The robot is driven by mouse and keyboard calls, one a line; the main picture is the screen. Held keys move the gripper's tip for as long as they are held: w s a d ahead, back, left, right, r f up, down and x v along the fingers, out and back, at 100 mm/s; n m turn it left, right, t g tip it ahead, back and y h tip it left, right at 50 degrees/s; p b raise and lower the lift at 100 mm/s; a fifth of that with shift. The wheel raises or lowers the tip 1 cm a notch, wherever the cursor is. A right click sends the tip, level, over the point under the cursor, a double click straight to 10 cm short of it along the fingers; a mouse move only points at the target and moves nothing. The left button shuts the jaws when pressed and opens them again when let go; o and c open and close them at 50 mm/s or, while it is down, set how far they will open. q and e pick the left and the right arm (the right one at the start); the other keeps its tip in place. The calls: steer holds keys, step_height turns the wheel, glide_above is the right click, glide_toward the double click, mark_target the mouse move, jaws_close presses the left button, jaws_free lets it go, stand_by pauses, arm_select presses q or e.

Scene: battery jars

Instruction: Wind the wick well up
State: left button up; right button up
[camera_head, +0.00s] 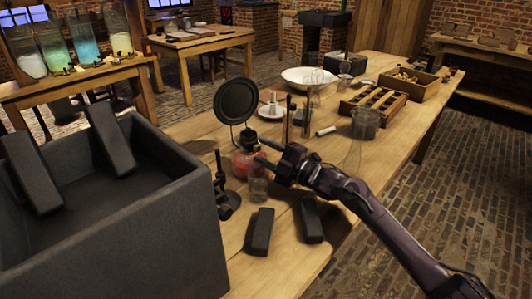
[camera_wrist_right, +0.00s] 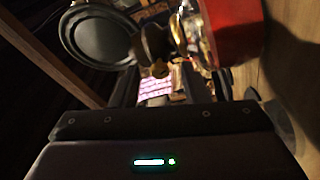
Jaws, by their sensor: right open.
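The red oil lamp (camera_head: 245,165) stands on the wooden table, with a dark burner and a round black reflector (camera_head: 236,101) above it. A small brass piece (camera_wrist_right: 158,70), perhaps the wick knob, sticks out from the burner towards my fingers. My right gripper (camera_head: 262,152) is open at the lamp's right side, its fingers pointing at the burner. I cannot tell whether they touch it. The wick itself cannot be made out. My left gripper is out of view.
A clear jar (camera_head: 257,185) stands close in front of the lamp, and a black stand (camera_head: 226,196) at its left. Dark blocks (camera_head: 262,231) lie nearer. A big grey trough (camera_head: 165,235) fills the left. A tall glass (camera_head: 356,140) stands beyond my right forearm.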

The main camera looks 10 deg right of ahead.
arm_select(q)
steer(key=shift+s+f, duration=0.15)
arm_select(e)
step_height(320, 180, up, 20)
stand_by(0.4)
steer(key=s+d+f+m+g+h+p, duration=0.2)
steer(key=s+d+f+m+h+p, duration=0.1)
steer(key=f+m+p, duration=0.4)
steer(key=s+d+f+m+g+h+p, duration=0.1)
steer(key=s+d+f+m+h+p, duration=0.15)
steer(key=f+m+p, duration=0.45)
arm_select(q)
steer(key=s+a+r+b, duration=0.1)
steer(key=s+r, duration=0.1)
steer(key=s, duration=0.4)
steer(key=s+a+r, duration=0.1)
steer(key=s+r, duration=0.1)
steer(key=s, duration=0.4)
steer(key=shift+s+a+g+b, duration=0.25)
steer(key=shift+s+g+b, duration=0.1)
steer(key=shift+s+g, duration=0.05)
arm_select(e)
steer(key=w+a+f+m, duration=0.3)
steer(key=w+f, duration=0.1)
steer(key=w, duration=0.1)
steer(key=shift+w+a+f, duration=0.15)
steer(key=shift+a+f, duration=0.1)
steer(key=shift+a, duration=0.15)
steer(key=shift+c, duration=0.3)
